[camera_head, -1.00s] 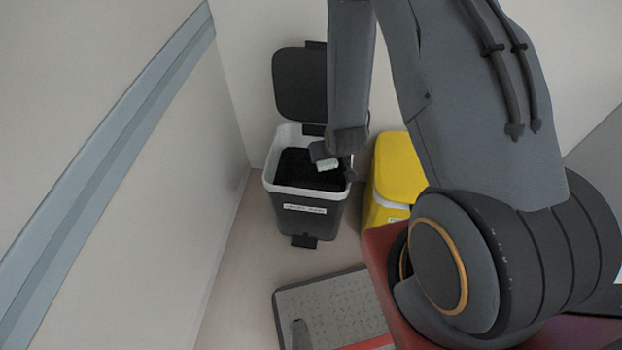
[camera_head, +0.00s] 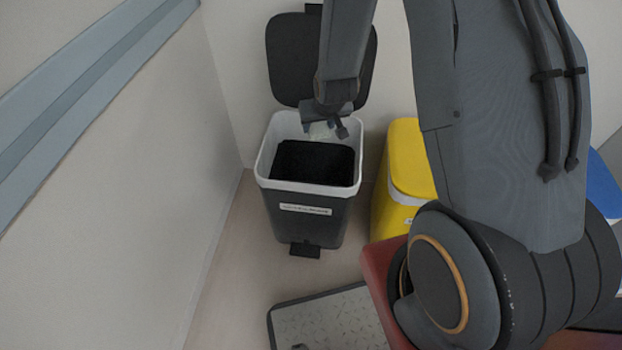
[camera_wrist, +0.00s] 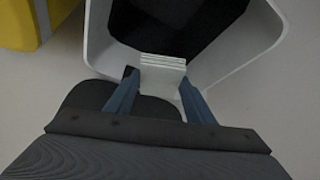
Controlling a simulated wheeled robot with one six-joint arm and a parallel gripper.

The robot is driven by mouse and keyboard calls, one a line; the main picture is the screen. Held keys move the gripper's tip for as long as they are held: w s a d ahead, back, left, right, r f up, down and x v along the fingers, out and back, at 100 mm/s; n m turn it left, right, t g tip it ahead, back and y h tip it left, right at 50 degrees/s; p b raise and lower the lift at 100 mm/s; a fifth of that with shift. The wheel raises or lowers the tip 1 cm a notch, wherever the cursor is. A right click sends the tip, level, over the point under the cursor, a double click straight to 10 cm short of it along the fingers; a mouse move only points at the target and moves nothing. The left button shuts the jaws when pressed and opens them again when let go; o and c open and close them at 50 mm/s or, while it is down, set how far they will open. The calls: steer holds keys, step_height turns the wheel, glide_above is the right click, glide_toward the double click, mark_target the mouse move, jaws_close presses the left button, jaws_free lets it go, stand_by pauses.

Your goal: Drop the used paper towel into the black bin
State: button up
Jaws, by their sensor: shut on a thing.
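The black bin (camera_head: 308,218) stands on the floor near the wall corner, its lid (camera_head: 290,60) raised. It has a white inner rim and a dark inside; the white rim (camera_wrist: 98,40) also shows in the wrist view. My gripper (camera_head: 322,130) is over the back part of the bin opening. It is shut on the paper towel (camera_wrist: 160,72), a pale folded piece between the two fingers in the wrist view. In the head view the towel (camera_head: 321,131) is a small pale patch, partly hidden by the gripper.
A yellow bin (camera_head: 408,160) stands close to the right of the black bin; its edge shows at top left in the wrist view. A wall with a grey rail (camera_head: 90,90) runs along the left. A grey textured plate (camera_head: 325,322) lies in front.

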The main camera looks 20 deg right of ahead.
steer(key=shift+w+f+b, duration=0.3)
steer(key=shift+w+b, duration=0.25)
steer(key=shift+b, duration=0.15)
steer(key=shift+w+f+b, duration=0.25)
steer(key=shift+w+b, duration=0.3)
steer(key=shift+b, duration=0.15)
steer(key=shift+f, duration=0.15)
step_height(320, 180, down, 6)
steer(key=b, duration=0.5)
steer(key=shift+r, duration=0.2)
steer(key=o, duration=1.2)
steer(key=shift+r, duration=0.1)
steer(key=p+v, duration=0.1)
steer(key=v, duration=0.6)
steer(key=shift+s+r+p, duration=0.2)
steer(key=shift+r+p, duration=0.05)
steer(key=shift+p, duration=0.05)
